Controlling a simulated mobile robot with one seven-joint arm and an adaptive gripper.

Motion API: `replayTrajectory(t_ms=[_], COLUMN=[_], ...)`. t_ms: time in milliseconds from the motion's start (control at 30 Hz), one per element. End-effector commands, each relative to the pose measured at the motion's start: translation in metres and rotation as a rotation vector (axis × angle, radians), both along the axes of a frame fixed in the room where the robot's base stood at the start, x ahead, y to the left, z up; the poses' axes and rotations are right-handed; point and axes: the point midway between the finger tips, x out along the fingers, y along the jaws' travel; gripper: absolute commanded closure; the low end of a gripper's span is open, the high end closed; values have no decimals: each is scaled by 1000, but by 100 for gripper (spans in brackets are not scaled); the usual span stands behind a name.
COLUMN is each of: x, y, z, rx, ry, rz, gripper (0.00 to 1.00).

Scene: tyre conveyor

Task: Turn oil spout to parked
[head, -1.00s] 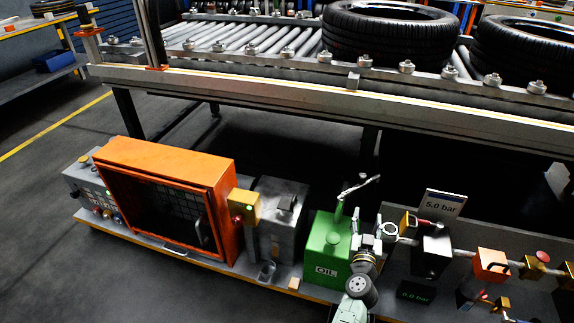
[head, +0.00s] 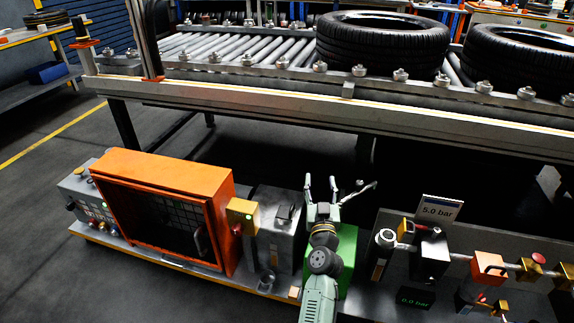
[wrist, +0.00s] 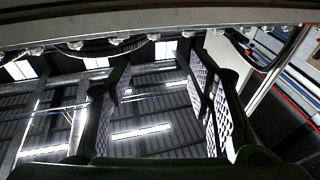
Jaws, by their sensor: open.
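The green oil box (head: 348,243) stands on the low bench, partly hidden behind my arm. Its thin metal oil spout (head: 358,191) sits on top and points to the right and slightly up; its base is partly hidden by my gripper. My gripper (head: 321,187) is open and empty, with fingers pointing up, just left of the spout in the head view. I cannot tell whether a finger touches it. The wrist view shows the two open fingers (wrist: 160,85) with nothing between them; the spout does not clearly show there.
An orange cabinet (head: 165,205) and a grey machine (head: 272,235) stand left of the oil box. A black panel with a 5.0 bar sign (head: 441,209) and valves is to the right. The conveyor frame (head: 300,108) with tyres (head: 383,42) runs above and behind.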

Motion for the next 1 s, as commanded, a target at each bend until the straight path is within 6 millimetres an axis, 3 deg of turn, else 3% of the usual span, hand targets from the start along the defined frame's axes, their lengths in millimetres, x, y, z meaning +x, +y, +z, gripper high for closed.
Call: replayTrajectory(t_ms=[500, 700, 1000], x=[6, 6, 6], y=[67, 80, 82], z=[63, 74, 76], rx=[-7, -8, -8], ry=[-96, -112, -116], rz=[100, 118, 122], gripper=[53, 53, 53])
